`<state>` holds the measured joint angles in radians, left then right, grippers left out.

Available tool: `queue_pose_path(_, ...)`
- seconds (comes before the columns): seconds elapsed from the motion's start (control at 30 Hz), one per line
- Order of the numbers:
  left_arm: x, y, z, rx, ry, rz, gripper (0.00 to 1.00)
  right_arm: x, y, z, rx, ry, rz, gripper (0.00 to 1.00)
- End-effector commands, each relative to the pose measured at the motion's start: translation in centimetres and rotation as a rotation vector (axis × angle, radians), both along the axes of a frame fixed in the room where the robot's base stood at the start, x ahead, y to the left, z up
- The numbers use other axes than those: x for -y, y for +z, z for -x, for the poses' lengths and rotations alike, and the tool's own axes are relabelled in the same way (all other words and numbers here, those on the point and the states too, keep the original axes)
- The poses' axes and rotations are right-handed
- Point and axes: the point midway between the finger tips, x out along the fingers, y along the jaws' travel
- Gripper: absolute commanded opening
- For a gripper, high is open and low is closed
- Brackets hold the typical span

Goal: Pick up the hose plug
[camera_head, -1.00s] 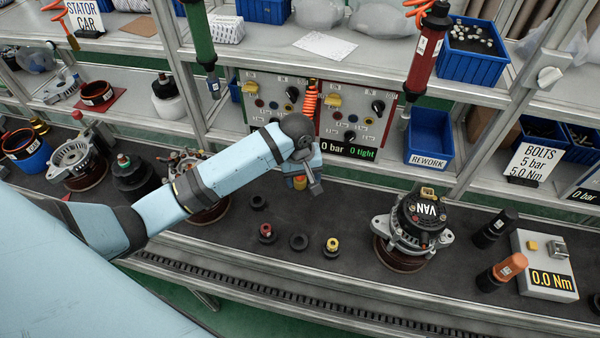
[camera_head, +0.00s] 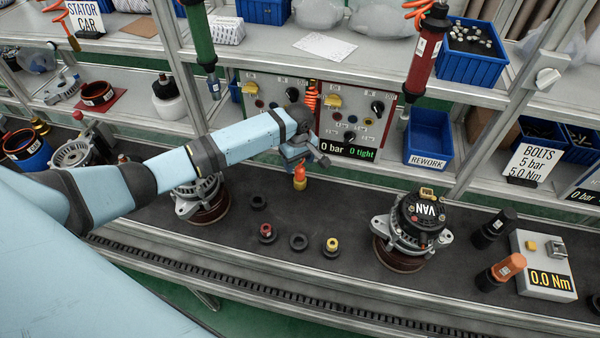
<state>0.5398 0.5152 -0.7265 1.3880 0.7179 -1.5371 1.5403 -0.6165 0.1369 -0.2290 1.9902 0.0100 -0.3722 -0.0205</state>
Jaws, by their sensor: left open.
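An upright orange-red piece with a yellow lower part (camera_head: 299,177), which looks like the hose plug, is at the back of the dark bench, below the test panel. An orange coiled hose (camera_head: 312,96) hangs on the panel above it; my arm hides whether the two are joined. My left gripper (camera_head: 316,160) is open, just above and beside the orange-red piece, in front of the panel. Its fingertips are partly hidden, and I cannot tell whether they touch the piece. My right gripper is not in view.
An alternator marked VAN (camera_head: 418,225) stands to the right, and another alternator (camera_head: 201,197) stands under my left arm. A blue REWORK bin (camera_head: 429,137) is at the back.

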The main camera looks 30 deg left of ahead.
Motion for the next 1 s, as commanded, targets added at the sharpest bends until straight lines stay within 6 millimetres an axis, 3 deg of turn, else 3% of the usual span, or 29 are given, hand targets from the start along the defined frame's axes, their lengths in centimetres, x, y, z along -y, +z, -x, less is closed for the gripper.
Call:
queue_pose_path(0.33, 0.7, -4.5, 0.0, -0.002, -0.002, -0.001, 0.61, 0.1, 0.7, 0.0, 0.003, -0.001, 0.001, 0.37)
queue_pose_path(0.63, 0.6, -5.2, 0.0, 0.001, -0.002, 0.001, 0.61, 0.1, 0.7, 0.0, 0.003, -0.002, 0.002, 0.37)
queue_pose_path(0.67, 0.6, -5.2, 0.0, 0.001, -0.002, 0.001, 0.59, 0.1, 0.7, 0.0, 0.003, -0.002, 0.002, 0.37)
queue_pose_path(0.87, 0.6, -5.2, 0.0, 0.001, -0.001, 0.001, 0.13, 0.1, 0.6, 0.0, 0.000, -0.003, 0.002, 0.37)
queue_pose_path(1.0, 0.6, -5.1, 0.0, 0.001, -0.001, 0.001, 0.12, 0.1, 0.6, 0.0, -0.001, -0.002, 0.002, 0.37)
